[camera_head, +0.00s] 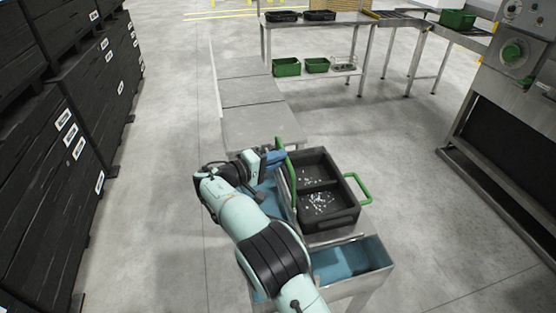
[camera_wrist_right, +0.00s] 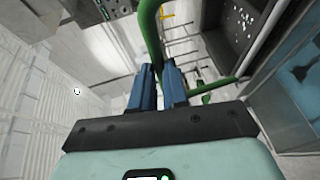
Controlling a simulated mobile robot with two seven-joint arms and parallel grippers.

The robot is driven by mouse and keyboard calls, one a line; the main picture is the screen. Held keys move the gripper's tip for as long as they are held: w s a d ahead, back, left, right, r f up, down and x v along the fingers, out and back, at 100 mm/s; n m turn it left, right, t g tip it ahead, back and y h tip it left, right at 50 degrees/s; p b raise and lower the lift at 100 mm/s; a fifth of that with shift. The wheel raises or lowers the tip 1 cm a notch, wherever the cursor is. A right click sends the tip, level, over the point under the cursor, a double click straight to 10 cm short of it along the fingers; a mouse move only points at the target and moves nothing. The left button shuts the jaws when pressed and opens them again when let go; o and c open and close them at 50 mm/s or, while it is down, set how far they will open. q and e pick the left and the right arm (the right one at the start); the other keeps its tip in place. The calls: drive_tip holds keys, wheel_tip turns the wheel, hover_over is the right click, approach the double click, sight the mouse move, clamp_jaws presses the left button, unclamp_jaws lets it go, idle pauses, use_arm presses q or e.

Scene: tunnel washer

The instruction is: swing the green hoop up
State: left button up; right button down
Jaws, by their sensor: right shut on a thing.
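A black crate (camera_head: 345,222) with two compartments and pale bits inside sits on a metal stand. The green hoop (camera_head: 291,178) on its left side stands above the rim, and its tube shows large in the right wrist view (camera_wrist_right: 150,38). My right gripper (camera_head: 281,157) is at this hoop, outside the crate's left side. Its blue fingers (camera_wrist_right: 158,76) are shut on the hoop's tube, also seen in the right wrist view. A second green hoop (camera_head: 364,188) sticks outward from the crate's right side. My left gripper is not in view.
A blue-lined tray (camera_head: 378,253) lies in front of the crate. Stacked black crates (camera_head: 70,125) line the left. A metal table (camera_head: 312,22) with black and green bins stands behind. A machine (camera_head: 510,105) stands at right, with clear floor between.

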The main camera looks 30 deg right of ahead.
drive_tip(key=shift+w+a+f+n+h, duration=0.1)
drive_tip(key=shift+w+a+n+h, duration=0.05)
drive_tip(key=shift+a+h, duration=0.3)
drive_tip(key=shift+w+a+f+n+h, duration=0.1)
drive_tip(key=shift+a+n+h, duration=0.05)
drive_tip(key=shift+a+h, duration=0.25)
drive_tip(key=c, duration=1.1)
unclamp_jaws()
drive_tip(key=shift+a+f, duration=0.1)
drive_tip(key=a, duration=0.4)
drive_tip(key=s+a, duration=0.1)
drive_tip(key=a, duration=0.8)
drive_tip(key=shift+s+a+b, duration=0.15)
drive_tip(key=shift+s+b, duration=0.05)
drive_tip(key=shift+b, duration=0.15)
